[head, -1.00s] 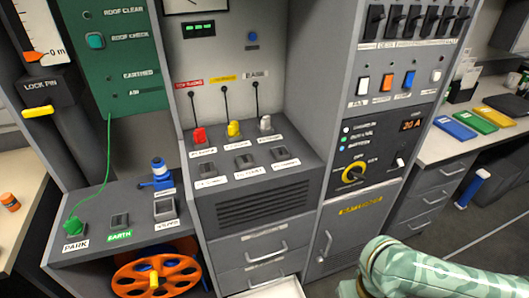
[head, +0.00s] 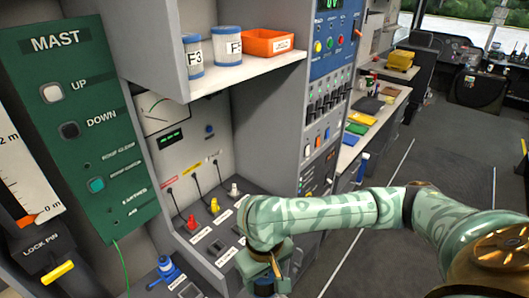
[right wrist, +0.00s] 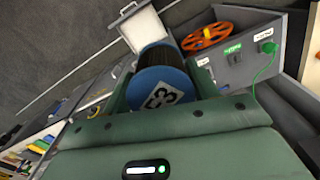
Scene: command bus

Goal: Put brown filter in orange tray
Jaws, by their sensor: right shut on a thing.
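My right gripper (head: 264,274) hangs low in front of the console in the head view. In the right wrist view its fingers are shut on the brown filter (right wrist: 160,88), a cylinder with a blue end cap, a white label and dark brownish pleats. In the head view only a dark blue bit of the filter (head: 264,287) shows below the fingers. The orange tray (head: 262,44) sits on the high shelf, right of two pale filters, well above and apart from my gripper. My left gripper is not in view.
Two pale, blue-rimmed filters, left (head: 194,57) and right (head: 228,45), stand on the shelf (head: 240,70) left of the tray. A switch panel (head: 325,90) rises right of the shelf. An orange reel (right wrist: 206,36) and an open white drawer (right wrist: 137,25) show in the wrist view.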

